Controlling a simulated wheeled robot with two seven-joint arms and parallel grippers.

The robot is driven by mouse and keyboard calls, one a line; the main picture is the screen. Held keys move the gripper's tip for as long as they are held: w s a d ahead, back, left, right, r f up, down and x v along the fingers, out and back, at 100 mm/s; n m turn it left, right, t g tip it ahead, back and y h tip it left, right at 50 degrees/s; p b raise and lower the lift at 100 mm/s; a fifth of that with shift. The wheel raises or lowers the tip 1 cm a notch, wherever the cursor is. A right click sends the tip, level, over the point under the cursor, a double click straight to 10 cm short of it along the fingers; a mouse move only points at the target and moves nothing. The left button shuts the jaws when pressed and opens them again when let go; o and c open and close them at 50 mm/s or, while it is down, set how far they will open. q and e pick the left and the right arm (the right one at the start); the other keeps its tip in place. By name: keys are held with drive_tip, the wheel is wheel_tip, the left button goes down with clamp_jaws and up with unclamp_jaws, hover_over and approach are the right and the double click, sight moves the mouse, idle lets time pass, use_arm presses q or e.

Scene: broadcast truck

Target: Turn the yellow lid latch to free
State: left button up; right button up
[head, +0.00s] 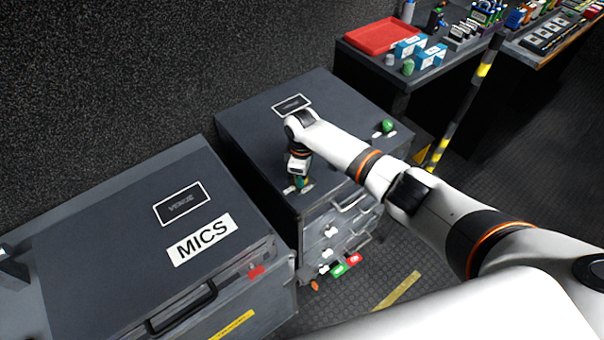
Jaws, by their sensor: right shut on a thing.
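My right gripper (299,181) points down at the near left corner of the middle case's dark lid (250,125). It is shut on a small lid latch there, which its fingers mostly hide. A little green shows at the fingertips, and I cannot make out any yellow on the latch or how far it is turned. A second latch with a green knob (386,126) stands at the lid's right side, clear of my arm. My left gripper is not in view.
A closed case marked MICS (205,241) stands at the left, with a red latch (256,271) on its front. Drawers (335,235) with small coloured tags are below the gripper. A bench with a red tray (382,36) and a striped post (483,70) stand behind right.

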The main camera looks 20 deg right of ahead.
drive_tip(key=shift+w+r, duration=0.1)
idle(0.3)
drive_tip(key=o, duration=1)
wheel_tip(320, 180, up, 12)
drive_tip(key=b, duration=0.1)
drive_tip(key=shift+b, duration=0.4)
